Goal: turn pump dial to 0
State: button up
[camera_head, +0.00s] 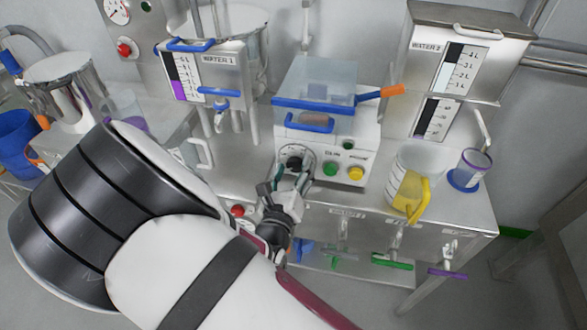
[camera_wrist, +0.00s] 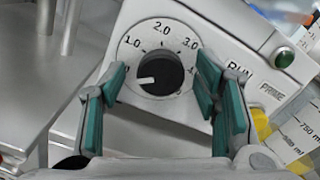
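The pump dial (camera_wrist: 163,66) is a round black knob on a white panel, with a scale marked 1.0, 2.0 and 3.0. Its white pointer mark points left and slightly down, close to the low end of the scale. The end labels are partly hidden by my fingers. My gripper (camera_wrist: 162,77) is open, with one teal-padded finger on each side of the dial and gaps visible between pads and knob. In the head view the dial (camera_head: 294,162) is on the pump box front, with my gripper (camera_head: 292,181) right at it.
A green RUN button (camera_head: 346,173) and a yellow PRIME button (camera_head: 355,174) are right of the dial. A blue-edged clear lid (camera_head: 315,82) with an orange handle tops the pump.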

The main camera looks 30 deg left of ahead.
jog(key=v, duration=0.7)
jog(key=shift+s, duration=0.25)
dwell(0.4)
